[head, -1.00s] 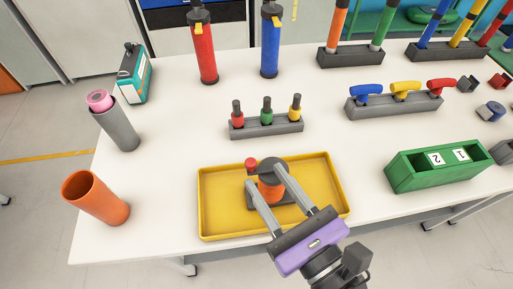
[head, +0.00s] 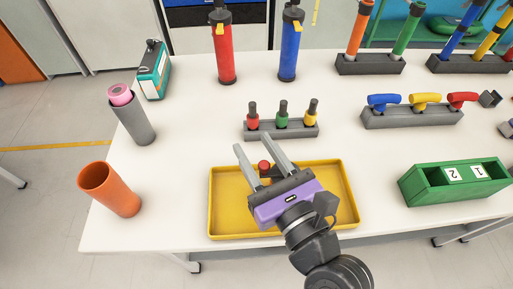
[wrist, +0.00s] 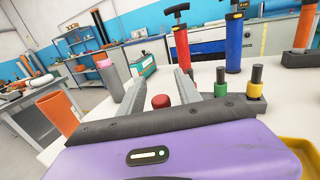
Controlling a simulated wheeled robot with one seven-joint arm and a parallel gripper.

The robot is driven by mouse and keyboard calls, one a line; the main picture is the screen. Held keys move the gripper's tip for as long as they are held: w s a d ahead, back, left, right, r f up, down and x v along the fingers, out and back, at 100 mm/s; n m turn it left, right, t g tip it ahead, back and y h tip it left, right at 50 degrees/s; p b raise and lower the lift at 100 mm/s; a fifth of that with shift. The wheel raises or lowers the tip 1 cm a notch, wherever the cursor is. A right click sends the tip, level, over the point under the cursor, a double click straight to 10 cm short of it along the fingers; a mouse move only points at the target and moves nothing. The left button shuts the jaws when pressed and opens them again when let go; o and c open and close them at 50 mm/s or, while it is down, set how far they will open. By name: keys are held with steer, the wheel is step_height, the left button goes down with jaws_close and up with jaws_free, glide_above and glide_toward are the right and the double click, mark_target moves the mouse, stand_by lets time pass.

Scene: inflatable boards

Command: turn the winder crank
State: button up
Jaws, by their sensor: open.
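The winder stands in the yellow tray (head: 218,212). Its red crank knob (head: 264,166) shows just in front of my gripper's palm; the winder's orange body is mostly hidden behind my gripper. My gripper (head: 252,144) is open, its two grey fingers reaching over the tray toward the back left. The knob appears between the fingers in the head view. In the wrist view the knob (wrist: 160,101) also appears between the spread fingers, closer to the palm than to the tips. I cannot tell whether either finger touches it.
A grey rack (head: 282,130) with red, green and yellow-topped pegs stands just behind the tray. A green box (head: 428,190) is at the right. An orange cup (head: 110,190) and a grey tube (head: 132,120) stand at the left. White table is clear between them.

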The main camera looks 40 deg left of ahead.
jaws_close()
steer(key=p, duration=0.1)
steer(key=t+p, duration=0.1)
steer(key=p, duration=0.1)
steer(key=shift+w+r+m+h, duration=0.1)
steer(key=shift+r+m+h, duration=0.2)
steer(key=shift+m, duration=0.1)
steer(key=m+t+p, duration=0.1)
steer(key=p, duration=0.2)
steer(key=w+t+h+p, duration=0.1)
steer(key=p, duration=0.2)
steer(key=m+t+p, duration=0.1)
steer(key=p, duration=0.2)
steer(key=shift+w+a+f+m+t+h, duration=0.1)
steer(key=shift+w+a+m+t+h, duration=0.05)
steer(key=shift+w+m+t+h, duration=0.2)
steer(key=shift+m+t+h+p, duration=0.25)
steer(key=shift+t+h+p, duration=0.1)
steer(key=shift+p, duration=0.5)
steer(key=shift+w+m+t+h+p, duration=0.3)
steer(key=shift+m+t+h+p, duration=0.15)
steer(key=shift+p, duration=0.65)
steer(key=shift+w+f+m+t+h+p, duration=0.1)
steer(key=shift+w+m+t+h+p, duration=0.2)
steer(key=shift+t+p, duration=0.4)
steer(key=shift+w+m+t+h+p, duration=0.2)
steer(key=shift+m+t+h+p, duration=0.25)
steer(key=shift+m+h+p, duration=0.35)
